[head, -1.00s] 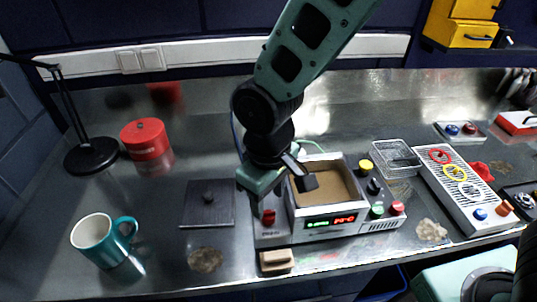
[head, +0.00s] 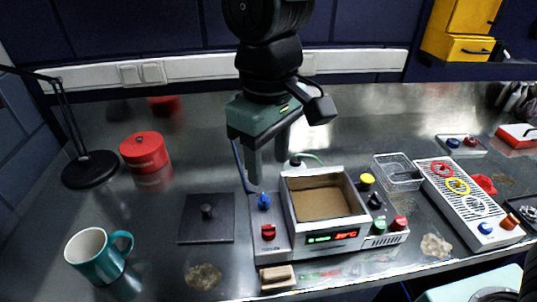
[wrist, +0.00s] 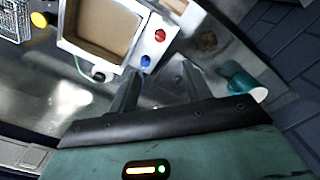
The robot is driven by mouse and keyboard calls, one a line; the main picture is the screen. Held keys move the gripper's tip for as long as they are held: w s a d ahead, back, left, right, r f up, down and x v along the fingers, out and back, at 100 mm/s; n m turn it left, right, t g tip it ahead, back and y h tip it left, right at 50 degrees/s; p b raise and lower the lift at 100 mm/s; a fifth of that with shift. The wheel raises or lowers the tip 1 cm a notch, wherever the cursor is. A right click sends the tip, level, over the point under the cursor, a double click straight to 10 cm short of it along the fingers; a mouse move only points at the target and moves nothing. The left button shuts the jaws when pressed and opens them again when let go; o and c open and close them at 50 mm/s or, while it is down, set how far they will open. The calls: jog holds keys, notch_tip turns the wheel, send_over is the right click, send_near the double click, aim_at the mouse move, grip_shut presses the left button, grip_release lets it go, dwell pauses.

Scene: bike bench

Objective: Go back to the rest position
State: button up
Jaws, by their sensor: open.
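My gripper (head: 268,165) hangs above the back left part of the bench device, fingers apart and pointing down, with nothing between them. In the wrist view my gripper (wrist: 160,90) also shows its two fingers apart and empty. Below and in front of it is the grey device (head: 300,238) with an open, empty box-shaped well (head: 322,202), a lit green and red display, and blue and red knobs on its left panel. The fingers appear clear of the device.
A flat dark plate with a knob (head: 207,228) lies left of the device. A teal mug (head: 98,258), red canister (head: 144,152) and black lamp (head: 90,170) stand further left. A wire basket (head: 397,172) and a panel with coloured rings (head: 468,200) are right. A tan block (head: 277,277) lies in front.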

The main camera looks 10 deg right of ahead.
jog(key=s+d+f, duration=0.5)
jog(key=s+d, duration=0.2)
jog(key=s, duration=0.4)
jog(key=shift+s+d+f+m+y, duration=0.3)
jog(key=shift+d, duration=0.1)
